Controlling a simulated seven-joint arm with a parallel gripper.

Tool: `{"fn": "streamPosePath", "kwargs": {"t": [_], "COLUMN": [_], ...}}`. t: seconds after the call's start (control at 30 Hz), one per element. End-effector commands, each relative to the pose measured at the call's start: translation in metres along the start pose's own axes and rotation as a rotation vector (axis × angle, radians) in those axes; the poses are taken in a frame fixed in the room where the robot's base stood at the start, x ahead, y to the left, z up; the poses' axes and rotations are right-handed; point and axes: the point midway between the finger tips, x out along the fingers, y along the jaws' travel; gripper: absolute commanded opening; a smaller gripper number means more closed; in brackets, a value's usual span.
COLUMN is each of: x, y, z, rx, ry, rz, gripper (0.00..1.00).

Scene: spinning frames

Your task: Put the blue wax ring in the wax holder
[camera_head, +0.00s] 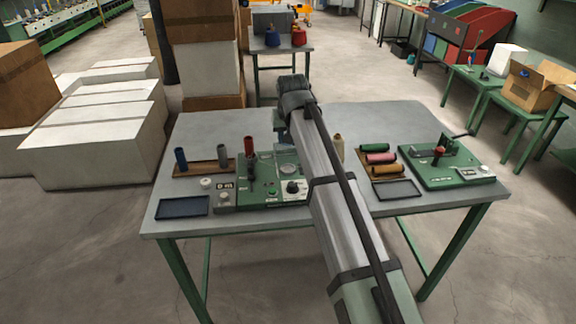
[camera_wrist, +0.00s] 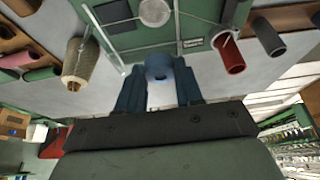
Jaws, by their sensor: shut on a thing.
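My gripper (camera_wrist: 159,80) shows in the wrist view with its two dark blue fingers closed on the blue wax ring (camera_wrist: 159,64). The ring is a short blue-grey piece with a small dark hole, held at the fingertips. Beyond it is the green winding machine (camera_wrist: 135,38), with a round pale part (camera_wrist: 155,12) on it. In the head view the green machine (camera_head: 262,188) stands in the middle of the table, and my arm hides the gripper and ring. I cannot tell which part is the wax holder. The ring appears apart from the machine.
A red bobbin (camera_head: 249,146) stands at the machine; blue (camera_head: 181,160) and grey (camera_head: 222,157) ones stand to its left. Another green device (camera_head: 445,168) is farther right. Dark trays (camera_head: 182,207) lie near the front.

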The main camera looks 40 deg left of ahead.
Motion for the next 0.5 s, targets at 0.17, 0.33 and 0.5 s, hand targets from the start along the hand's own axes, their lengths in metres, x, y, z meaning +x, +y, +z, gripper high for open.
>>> {"fn": "streamPosePath", "kwargs": {"t": [0.17,0.33,0.5], "x": [0.025,0.047,0.057], "y": [0.0,0.001,0.001], "z": [0.012,0.021,0.024], "rx": [0.0,0.0,0.001], "ry": [-0.002,-0.001,0.0], "rz": [0.0,0.0,0.0], "gripper": [0.03,0.03,0.03]}}
